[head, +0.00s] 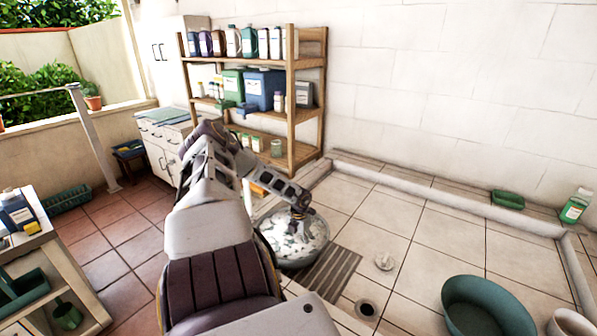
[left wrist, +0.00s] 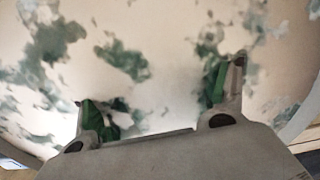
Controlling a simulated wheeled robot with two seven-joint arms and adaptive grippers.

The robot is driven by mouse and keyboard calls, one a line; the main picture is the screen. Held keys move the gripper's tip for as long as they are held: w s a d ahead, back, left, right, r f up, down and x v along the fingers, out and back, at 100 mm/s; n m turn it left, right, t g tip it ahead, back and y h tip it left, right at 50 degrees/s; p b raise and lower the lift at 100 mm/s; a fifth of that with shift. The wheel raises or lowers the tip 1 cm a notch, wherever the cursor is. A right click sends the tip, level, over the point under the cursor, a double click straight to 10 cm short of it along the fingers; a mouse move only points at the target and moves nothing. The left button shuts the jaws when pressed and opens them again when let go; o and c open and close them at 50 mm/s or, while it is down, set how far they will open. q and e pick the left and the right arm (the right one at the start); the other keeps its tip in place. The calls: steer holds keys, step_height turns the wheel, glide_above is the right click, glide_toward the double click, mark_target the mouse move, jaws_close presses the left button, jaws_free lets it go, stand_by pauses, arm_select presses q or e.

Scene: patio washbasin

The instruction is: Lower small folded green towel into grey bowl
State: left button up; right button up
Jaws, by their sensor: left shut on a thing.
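The grey bowl (head: 300,264) stands on the tiled floor beside a drain grate, filled with white, patchy foam. My left gripper (head: 297,229) reaches down into the bowl, its tips at the foam. In the left wrist view the fingers of my left gripper (left wrist: 165,100) are spread apart, with green cloth of the small folded towel (left wrist: 212,82) showing against their inner sides. Pale foam covers most of the towel between the fingers, so its outline is hidden. The towel cannot be made out in the head view. My right gripper is not in view.
A wooden shelf (head: 291,90) with bottles and boxes stands behind the bowl. A slatted grate (head: 331,273) lies right of it, near a round drain (head: 367,308). A large teal tub (head: 487,306) is at lower right. The tiles between are mostly clear.

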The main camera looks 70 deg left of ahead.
arm_select(q)
steer(key=shift+f+b, duration=0.5)
steer(key=shift+f, duration=0.15)
stand_by(0.8)
steer(key=o, duration=1.1)
steer(key=shift+r, duration=0.2)
steer(key=shift+r, duration=5.8)
step_height(320, 180, up, 9)
steer(key=p, duration=0.9)
glide_above(298, 240)
steer(key=shift+w, duration=0.1)
